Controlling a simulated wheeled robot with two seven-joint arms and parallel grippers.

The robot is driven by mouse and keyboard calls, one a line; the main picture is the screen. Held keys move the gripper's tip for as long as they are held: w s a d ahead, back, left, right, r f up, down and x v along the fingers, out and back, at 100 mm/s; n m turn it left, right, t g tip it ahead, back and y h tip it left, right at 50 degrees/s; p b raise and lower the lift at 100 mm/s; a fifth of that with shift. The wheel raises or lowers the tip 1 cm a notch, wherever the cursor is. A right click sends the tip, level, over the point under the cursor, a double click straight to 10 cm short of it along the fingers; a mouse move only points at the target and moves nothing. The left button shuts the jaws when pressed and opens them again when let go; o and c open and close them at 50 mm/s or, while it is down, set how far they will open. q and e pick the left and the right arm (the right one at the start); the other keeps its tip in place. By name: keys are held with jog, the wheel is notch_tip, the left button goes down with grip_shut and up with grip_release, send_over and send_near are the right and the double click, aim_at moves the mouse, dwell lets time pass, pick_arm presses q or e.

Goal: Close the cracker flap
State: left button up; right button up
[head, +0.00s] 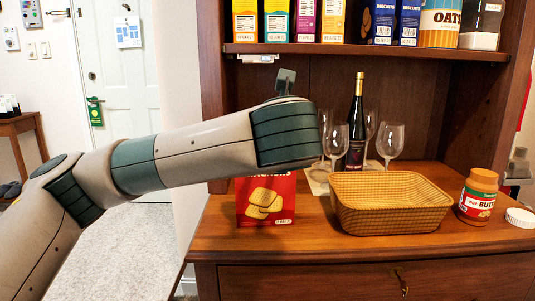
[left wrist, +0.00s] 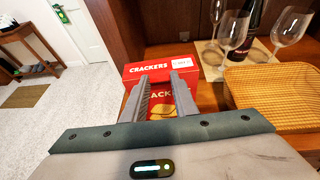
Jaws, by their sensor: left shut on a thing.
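The red cracker box (head: 266,202) stands on the hutch counter, its front printed with crackers. My arm hides its upper part in the head view. In the left wrist view, a red panel lettered CRACKERS (left wrist: 150,70) shows at the top of the box, with part of the front (left wrist: 160,103) below it. Whether this panel is the flap, and how far it is folded, I cannot tell. My left gripper (left wrist: 164,72) is at the top of the box, its two fingers a little apart and shut on it. The exact gripped part is unclear. My right gripper is not in view.
A wicker basket (head: 390,205) stands right of the box, with a peanut butter jar (head: 478,197) and white lid (head: 520,218) beyond. Behind are a wine bottle (head: 356,130) and several glasses (head: 390,141). A shelf (head: 370,50) with packages overhangs the counter.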

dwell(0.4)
pick_arm(q)
jog(key=o, duration=1.1)
jog(key=shift+c, duration=0.2)
jog(key=v, duration=1.7)
jog(key=shift+s, duration=0.2)
